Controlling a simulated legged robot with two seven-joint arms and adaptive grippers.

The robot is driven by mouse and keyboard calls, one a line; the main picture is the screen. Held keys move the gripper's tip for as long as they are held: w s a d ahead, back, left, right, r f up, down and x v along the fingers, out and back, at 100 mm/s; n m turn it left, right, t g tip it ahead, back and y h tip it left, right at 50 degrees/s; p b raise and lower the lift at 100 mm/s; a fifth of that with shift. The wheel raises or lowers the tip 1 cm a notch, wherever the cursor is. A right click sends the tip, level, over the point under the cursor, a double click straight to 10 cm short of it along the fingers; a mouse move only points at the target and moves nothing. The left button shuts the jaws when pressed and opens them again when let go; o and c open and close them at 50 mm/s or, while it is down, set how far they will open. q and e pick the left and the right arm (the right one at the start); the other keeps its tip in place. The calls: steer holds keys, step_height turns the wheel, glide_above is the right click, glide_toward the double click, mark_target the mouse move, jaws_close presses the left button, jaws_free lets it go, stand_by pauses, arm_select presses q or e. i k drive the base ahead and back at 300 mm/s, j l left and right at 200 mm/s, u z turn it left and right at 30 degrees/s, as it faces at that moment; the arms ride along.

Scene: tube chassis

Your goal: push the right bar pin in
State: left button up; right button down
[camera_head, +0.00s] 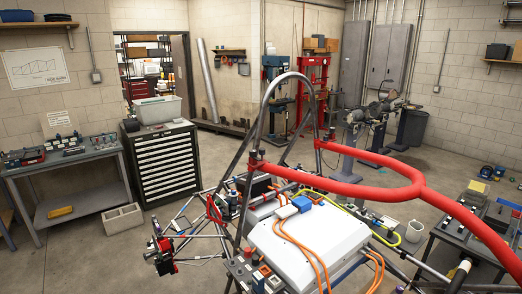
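A red tubular bar (345,187) curves across the tube chassis and runs off at the lower right. Its two ends meet the dark roll hoop (260,108) at a left bracket (256,158) and a right bracket (331,138). The right bracket is the farther one and looks small. I cannot make out a separate pin there or how deep it sits. Neither of my grippers is in view.
A large white case (308,246) with orange cables sits inside the chassis below the bar. A grey workbench (65,158) and a black drawer cabinet (163,165) stand at left. A cluttered table (470,232) is at right. Open floor (420,165) lies behind the bar.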

mark_target(262, 151)
steer(key=i+j+u, duration=0.1)
steer(key=u, duration=0.4)
steer(key=i+l+u, duration=0.1)
steer(key=u, duration=0.2)
steer(key=i+l+u, duration=0.1)
steer(key=u, duration=0.2)
steer(key=k+l, duration=0.05)
steer(key=l, duration=0.05)
